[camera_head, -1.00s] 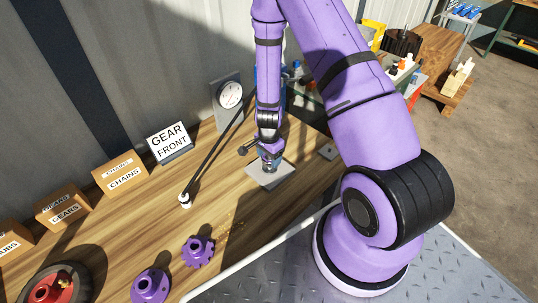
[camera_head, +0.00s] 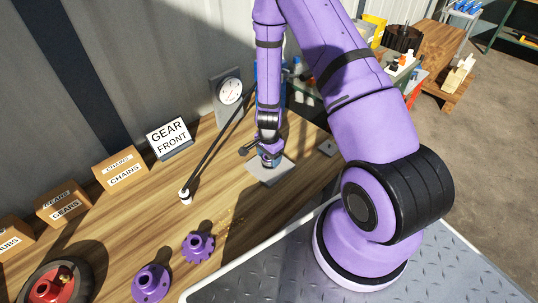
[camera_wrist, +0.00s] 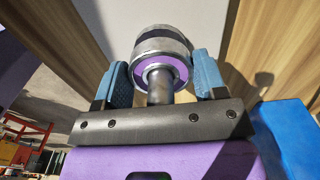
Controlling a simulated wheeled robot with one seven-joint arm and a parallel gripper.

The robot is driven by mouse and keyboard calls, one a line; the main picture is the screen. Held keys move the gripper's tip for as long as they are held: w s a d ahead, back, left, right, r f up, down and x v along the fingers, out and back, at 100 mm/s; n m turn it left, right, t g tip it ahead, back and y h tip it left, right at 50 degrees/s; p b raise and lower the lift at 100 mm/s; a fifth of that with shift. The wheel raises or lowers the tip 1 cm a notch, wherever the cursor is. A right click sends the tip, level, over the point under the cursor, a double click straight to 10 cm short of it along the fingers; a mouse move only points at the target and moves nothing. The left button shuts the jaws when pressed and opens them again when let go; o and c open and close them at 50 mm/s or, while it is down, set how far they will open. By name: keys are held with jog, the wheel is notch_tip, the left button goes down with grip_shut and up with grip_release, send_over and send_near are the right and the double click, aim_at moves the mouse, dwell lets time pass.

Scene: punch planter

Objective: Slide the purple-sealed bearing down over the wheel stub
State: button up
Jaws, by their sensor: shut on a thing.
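My gripper (camera_head: 269,158) points down over a pale grey plate (camera_head: 284,172) on the bench, close above it. The bearing has a silver outer ring and a purple inner face. A grey post, which appears to be the wheel stub (camera_wrist: 160,90), shows through the bearing's middle on the palm side. A wider silver, dark-banded drum (camera_wrist: 164,34) lies just beyond the bearing. I cannot tell whether the bearing touches it. In the head view the fingers hide the bearing.
Purple gear parts (camera_head: 199,247) and a red-hubbed wheel (camera_head: 48,291) lie at lower left. Labelled boxes (camera_head: 120,170) line the wall.

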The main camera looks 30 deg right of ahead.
jog(key=shift+f, duration=0.2)
jog(key=o, duration=1.2)
jog(key=shift+c, duration=0.2)
notch_tip(320, 180, up, 11)
jog(key=shift+f, duration=0.15)
